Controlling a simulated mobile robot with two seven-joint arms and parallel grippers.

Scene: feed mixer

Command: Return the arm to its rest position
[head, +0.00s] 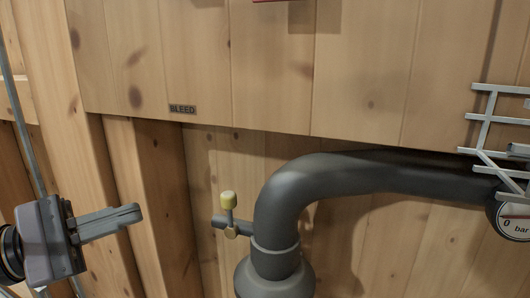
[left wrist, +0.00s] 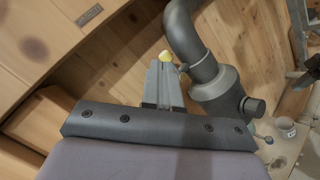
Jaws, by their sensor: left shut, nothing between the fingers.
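My left gripper (head: 140,214) is at the lower left of the head view, shut and empty, with its fingers pointing right. It also shows in the left wrist view (left wrist: 163,62), with its fingers together. To the right of the fingertips in the head view, and apart from them, is a small valve with a yellow knob (head: 228,199) on the grey pipe. In the left wrist view the yellow knob (left wrist: 165,56) appears just beyond the fingertips. My right gripper is not in view.
A thick grey pipe (head: 330,175) bends across the wooden wall. A label reading BLEED (head: 182,109) is on a wooden panel above. A pressure gauge (head: 517,222) and a pale metal lattice (head: 490,125) are at the right. A thin grey rod (head: 20,105) runs down the far left.

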